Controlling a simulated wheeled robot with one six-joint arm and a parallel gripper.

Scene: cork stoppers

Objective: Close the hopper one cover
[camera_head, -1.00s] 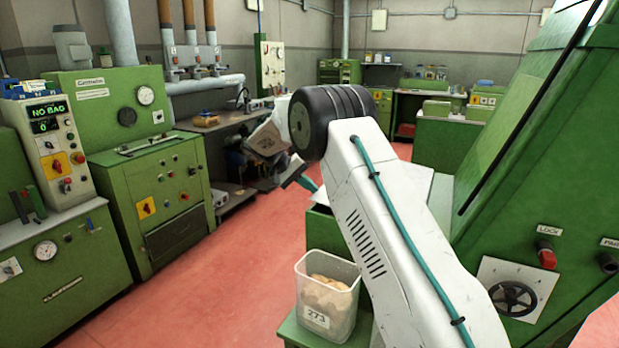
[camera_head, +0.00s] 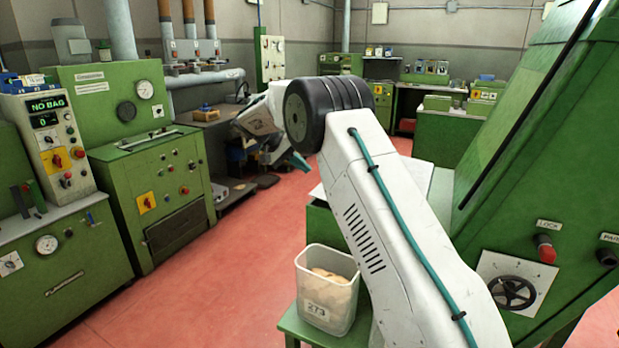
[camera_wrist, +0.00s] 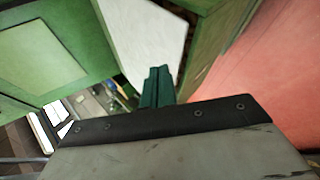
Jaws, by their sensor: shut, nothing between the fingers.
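My gripper (camera_wrist: 157,85) shows in the wrist view as dark teal fingers, shut and empty. In the head view my gripper (camera_head: 300,162) is partly hidden behind my white arm, left of a green cabinet (camera_head: 322,224). A pale flat panel (camera_head: 418,178) lies on top of this cabinet, partly covered by my arm. A pale panel (camera_wrist: 148,42) also shows beyond the fingers in the wrist view, between green surfaces. I cannot tell whether it is the hopper one cover, and no hopper label is readable.
A clear bin (camera_head: 327,290) of corks, marked 273, stands on a green stand (camera_head: 310,330). A large green machine (camera_head: 540,150) with a handwheel (camera_head: 512,292) rises at the right. Green control machines (camera_head: 150,190) line the left. Red floor (camera_head: 220,290) between is clear.

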